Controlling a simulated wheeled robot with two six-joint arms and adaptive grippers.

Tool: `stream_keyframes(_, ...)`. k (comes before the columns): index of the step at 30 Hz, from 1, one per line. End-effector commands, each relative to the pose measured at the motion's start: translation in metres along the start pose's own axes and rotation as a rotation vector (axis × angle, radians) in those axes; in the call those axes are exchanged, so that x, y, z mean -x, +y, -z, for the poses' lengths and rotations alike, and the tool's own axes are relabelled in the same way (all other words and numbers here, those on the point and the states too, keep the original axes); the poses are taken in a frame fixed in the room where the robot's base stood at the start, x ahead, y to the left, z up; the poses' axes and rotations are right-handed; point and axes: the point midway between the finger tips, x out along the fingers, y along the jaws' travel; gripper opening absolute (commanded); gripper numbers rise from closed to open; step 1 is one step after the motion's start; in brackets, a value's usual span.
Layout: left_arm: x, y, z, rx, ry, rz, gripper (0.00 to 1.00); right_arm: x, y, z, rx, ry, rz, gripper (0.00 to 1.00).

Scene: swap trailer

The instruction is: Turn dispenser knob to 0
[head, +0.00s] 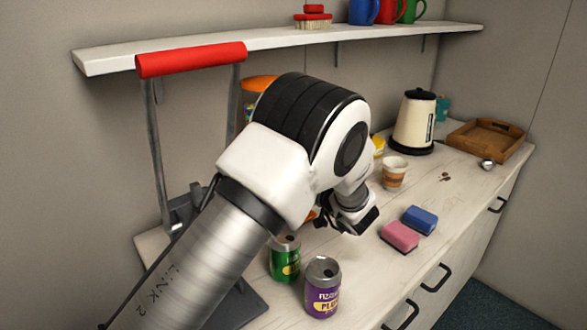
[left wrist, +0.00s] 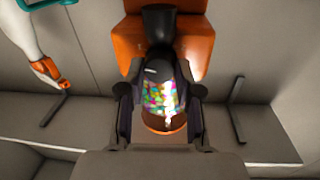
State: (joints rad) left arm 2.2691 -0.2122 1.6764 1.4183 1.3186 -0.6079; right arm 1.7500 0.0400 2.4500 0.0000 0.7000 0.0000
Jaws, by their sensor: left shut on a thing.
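The candy dispenser has an orange lid (head: 260,83) that shows behind my arm in the head view. In the left wrist view its orange body (left wrist: 125,45), clear container of coloured candy (left wrist: 160,97) and dark knob (left wrist: 158,70) are in the middle. My left gripper (left wrist: 158,78) has its fingers on both sides of the knob and is shut on it. In the head view the gripper (head: 348,218) is partly hidden by my arm, which also covers most of the dispenser. The knob's pointer and markings cannot be read.
A green can (head: 285,258) and a purple can (head: 322,287) stand close in front of my gripper. Pink (head: 400,236) and blue (head: 419,220) sponges lie to the right. A cup (head: 394,174) and kettle (head: 413,122) stand behind.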

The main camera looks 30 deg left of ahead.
Motion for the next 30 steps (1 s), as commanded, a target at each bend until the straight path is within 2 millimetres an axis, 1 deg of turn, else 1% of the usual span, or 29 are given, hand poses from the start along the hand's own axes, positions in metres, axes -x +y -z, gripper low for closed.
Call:
stream_keyframes(8, -0.001, 0.0, -0.004, 0.142, 0.012, 0.003, 0.0, -0.016, 0.0, 0.0, 0.0, 0.0, 0.0, 0.6)
stream_keyframes(21, -0.001, 0.0, -0.004, 0.458, 0.041, 0.006, 0.0, -0.047, 0.0, 0.0, 0.0, 0.0, 0.0, 0.6)
stream_keyframes(30, -0.001, 0.0, -0.002, 0.572, 0.051, 0.007, 0.0, -0.057, 0.0, 0.0, 0.0, 0.0, 0.0, 0.6)
